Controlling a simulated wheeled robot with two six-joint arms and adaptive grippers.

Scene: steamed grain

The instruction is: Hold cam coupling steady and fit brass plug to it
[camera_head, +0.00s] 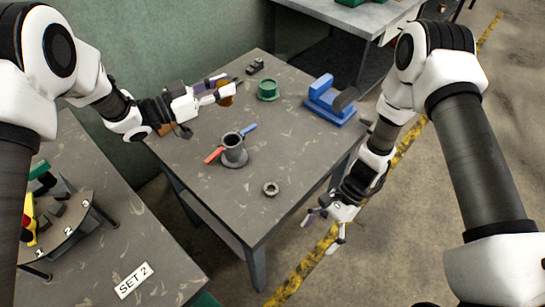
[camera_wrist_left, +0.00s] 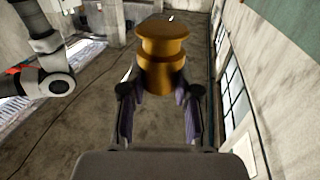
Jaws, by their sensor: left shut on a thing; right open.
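The cam coupling (camera_head: 235,157) is a grey, open-topped cylinder standing upright on the table, with a red lever arm to its left and a blue one to its right. My left gripper (camera_head: 217,91) is shut on the brass plug (camera_head: 226,99), behind the coupling near the table's back left edge. In the left wrist view the plug (camera_wrist_left: 162,48) shows a wide rounded head and a narrower body between the fingers (camera_wrist_left: 160,100). My right gripper (camera_head: 328,222) is open and empty, beyond the table's right edge and apart from the coupling.
A metal ring (camera_head: 271,189) lies in front of the coupling. A green round part (camera_head: 268,90), a small dark part (camera_head: 255,66) and a blue fixture (camera_head: 330,101) stand farther back. A side table (camera_head: 165,265) with a SET 2 label is at lower left.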

